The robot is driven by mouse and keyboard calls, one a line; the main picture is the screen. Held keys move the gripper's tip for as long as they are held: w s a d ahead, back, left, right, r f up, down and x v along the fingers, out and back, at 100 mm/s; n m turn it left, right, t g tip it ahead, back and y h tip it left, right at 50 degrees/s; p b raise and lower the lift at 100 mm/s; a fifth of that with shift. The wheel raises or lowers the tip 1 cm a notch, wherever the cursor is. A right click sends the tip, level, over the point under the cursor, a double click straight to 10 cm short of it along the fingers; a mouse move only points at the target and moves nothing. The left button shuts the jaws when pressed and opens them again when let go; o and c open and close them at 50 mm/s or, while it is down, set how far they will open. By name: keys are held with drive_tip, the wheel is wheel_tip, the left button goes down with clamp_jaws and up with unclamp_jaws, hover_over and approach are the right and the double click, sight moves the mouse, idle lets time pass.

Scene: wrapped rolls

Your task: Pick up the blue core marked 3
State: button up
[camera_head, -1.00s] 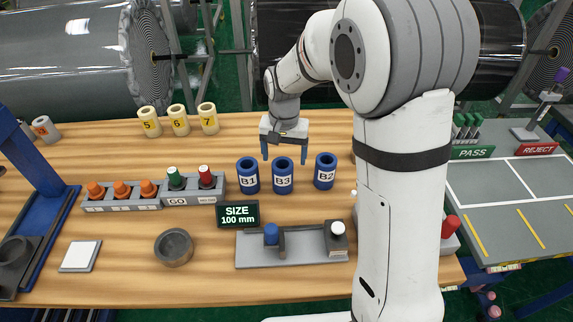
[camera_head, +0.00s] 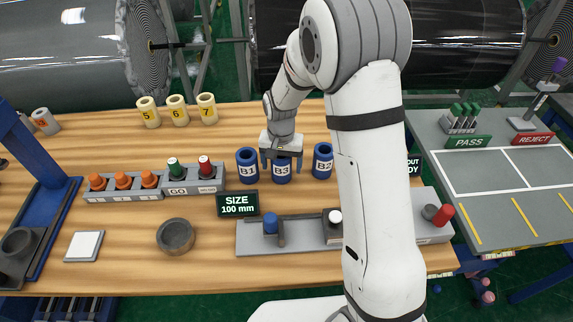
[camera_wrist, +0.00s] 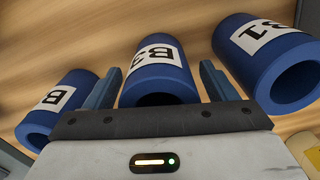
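The blue core marked B3 (camera_head: 282,172) stands on the wooden table between blue cores B1 (camera_head: 247,168) and B2 (camera_head: 322,162). My gripper (camera_head: 281,167) is over B3 with its fingers apart, one on each side of that core. In the wrist view B3 (camera_wrist: 158,72) lies between the two open fingers, with a gap visible on each side. B1 also shows at the right of the wrist view (camera_wrist: 265,55), and B2 at the left (camera_wrist: 58,108). The upper rim of B3 is partly hidden by my gripper in the head view.
Yellow cores (camera_head: 178,111) stand behind to the left. A SIZE 100 mm display (camera_head: 237,204) and a grey fixture (camera_head: 258,238) lie in front. A grey button box (camera_head: 190,180) is left of B1. B1 and B2 stand close beside the fingers.

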drive_tip(key=c, duration=1.1)
